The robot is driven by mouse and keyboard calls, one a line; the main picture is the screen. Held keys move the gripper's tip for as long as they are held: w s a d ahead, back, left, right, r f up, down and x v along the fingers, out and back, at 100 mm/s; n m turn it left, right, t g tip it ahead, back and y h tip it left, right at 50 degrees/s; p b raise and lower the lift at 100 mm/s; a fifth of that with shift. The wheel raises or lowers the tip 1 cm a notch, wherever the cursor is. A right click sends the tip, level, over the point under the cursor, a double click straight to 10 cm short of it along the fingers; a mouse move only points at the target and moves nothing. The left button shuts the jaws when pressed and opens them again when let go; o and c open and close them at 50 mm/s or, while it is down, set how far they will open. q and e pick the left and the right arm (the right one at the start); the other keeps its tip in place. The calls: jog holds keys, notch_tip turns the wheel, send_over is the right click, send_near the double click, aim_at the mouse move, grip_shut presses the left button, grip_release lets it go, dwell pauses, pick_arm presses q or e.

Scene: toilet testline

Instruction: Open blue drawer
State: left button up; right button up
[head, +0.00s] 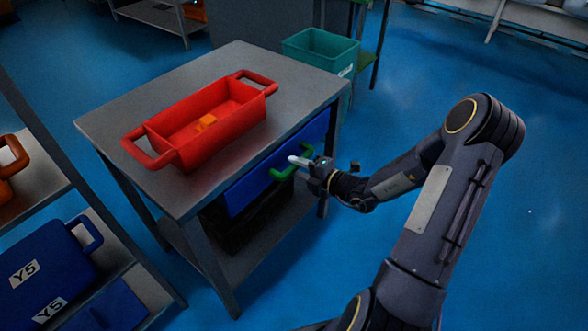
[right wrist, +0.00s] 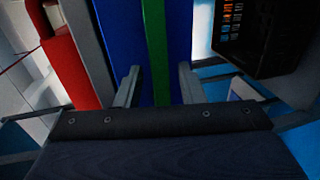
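The blue drawer (head: 240,196) sits under the top of a grey table and looks closed. Its green handle (head: 280,175) is on the front face. My right gripper (head: 302,163) is at the handle, coming from the right. In the right wrist view the green handle (right wrist: 156,45) runs between the two fingers of my right gripper (right wrist: 157,88), with the blue drawer front (right wrist: 122,45) behind it. Gaps show on both sides of the handle, so the fingers are open around it. My left gripper is not in view.
A red tray (head: 222,131) with an orange piece (head: 206,122) stands on the grey table (head: 110,117). A dark crate (right wrist: 262,40) is below the drawer. A teal bin (head: 322,50) stands behind. Shelves with blue boxes (head: 50,262) are at left. Floor at right is clear.

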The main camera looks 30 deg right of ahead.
jog(key=shift+x, duration=0.8)
grip_shut()
